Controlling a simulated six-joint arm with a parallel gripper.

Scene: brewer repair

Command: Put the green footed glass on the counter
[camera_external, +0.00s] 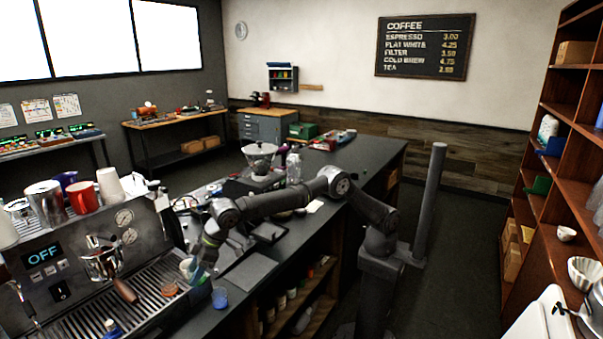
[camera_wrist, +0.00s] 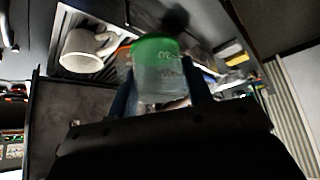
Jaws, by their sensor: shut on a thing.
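My gripper (camera_wrist: 163,92) is shut on the green footed glass (camera_wrist: 155,52) in the wrist view. The glass is clear with a green end and pale markings, and sits between the two fingers. In the external view my gripper (camera_external: 199,268) is low at the right end of the espresso machine's drip tray, and the glass is too small and covered to make out surely. The dark counter (camera_external: 368,166) runs from the machine to the back. I cannot tell whether the glass touches a surface.
The espresso machine (camera_external: 75,262) stands at left, its display reading OFF. A white cup (camera_wrist: 82,47) is close by on the slatted drip tray. A blue glass (camera_external: 219,297) stands right of the tray. A dark flat mat (camera_external: 248,272) lies on the counter beyond it.

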